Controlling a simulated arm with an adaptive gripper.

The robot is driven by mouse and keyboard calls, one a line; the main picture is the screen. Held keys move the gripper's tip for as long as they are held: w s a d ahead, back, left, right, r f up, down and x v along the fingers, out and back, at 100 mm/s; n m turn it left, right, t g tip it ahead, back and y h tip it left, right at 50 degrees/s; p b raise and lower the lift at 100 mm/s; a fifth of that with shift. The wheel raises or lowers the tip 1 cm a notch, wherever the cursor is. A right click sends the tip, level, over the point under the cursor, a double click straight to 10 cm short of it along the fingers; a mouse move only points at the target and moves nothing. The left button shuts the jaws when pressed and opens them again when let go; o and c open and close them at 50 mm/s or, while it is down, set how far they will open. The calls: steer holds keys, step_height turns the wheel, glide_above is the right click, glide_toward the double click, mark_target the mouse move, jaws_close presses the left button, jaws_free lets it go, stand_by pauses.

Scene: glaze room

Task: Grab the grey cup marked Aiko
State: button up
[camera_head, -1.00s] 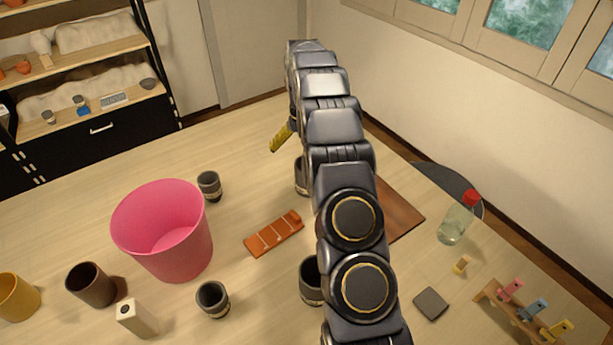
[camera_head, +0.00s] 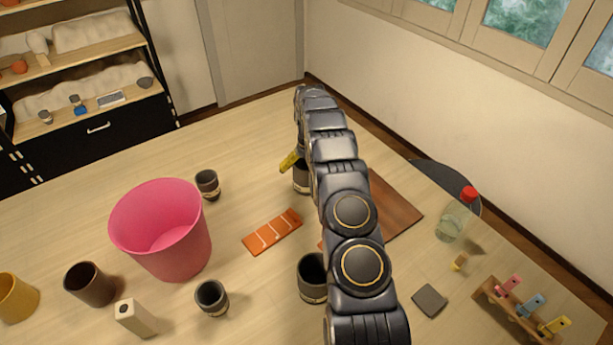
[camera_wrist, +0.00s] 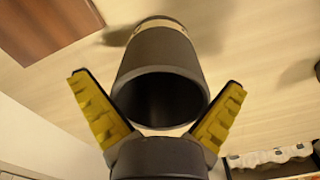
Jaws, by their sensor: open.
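Several dark grey cups with a pale band near the base stand on the table. One stands at the far middle (camera_head: 301,180), partly hidden by my arm; others stand right of the pink bin (camera_head: 207,184), in front of it (camera_head: 212,299), and beside my arm (camera_head: 311,281). My gripper (camera_head: 289,161) is at the far middle cup. In the wrist view, my open gripper (camera_wrist: 160,84) has its yellow-padded fingers on either side of a grey cup (camera_wrist: 160,58), whose mouth faces the palm. Contact cannot be told. No name is readable on any cup.
The pink bin (camera_head: 163,245), a brown cup (camera_head: 88,284), a yellow cup (camera_head: 17,297) and a pale block (camera_head: 134,318) stand left. An orange tile strip (camera_head: 272,232) lies mid-table. A brown board (camera_head: 397,205), clear bottle (camera_head: 453,222) and clip rack (camera_head: 510,315) are right.

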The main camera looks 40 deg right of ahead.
steer(key=c, duration=0.8)
steer(key=shift+r, duration=0.1)
